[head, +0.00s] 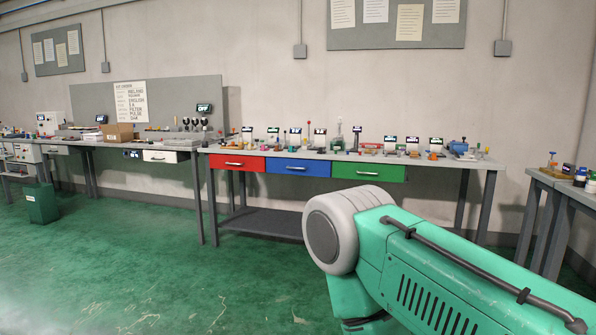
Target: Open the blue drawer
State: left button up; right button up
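The blue drawer (299,168) is shut. It sits under the workbench top, between a red drawer (237,163) and a green drawer (369,171), and has a light bar handle (292,168) across its front. The bench stands some way off across the floor. Neither of my grippers shows in the head view. A large green and grey part of my own body fills the lower right and hides some floor and the lower right of the bench.
The workbench top (440,162) carries several small parts and displays. A lower shelf (262,222) runs under the drawers. More benches stand at the left and the right edge. A green bin (42,205) stands at far left. The green floor (150,270) in front is clear.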

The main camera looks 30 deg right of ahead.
aim_at(282, 165)
jog(key=i+l+z, duration=0.3)
jog(key=i+l, duration=0.15)
jog(key=i+l+z, duration=0.3)
jog(key=i, duration=0.4)
jog(key=i+l+z, duration=0.3)
jog(key=i, duration=0.35)
jog(key=i+j+z, duration=0.1)
jog(key=i+z, duration=0.15)
jog(key=i, duration=0.4)
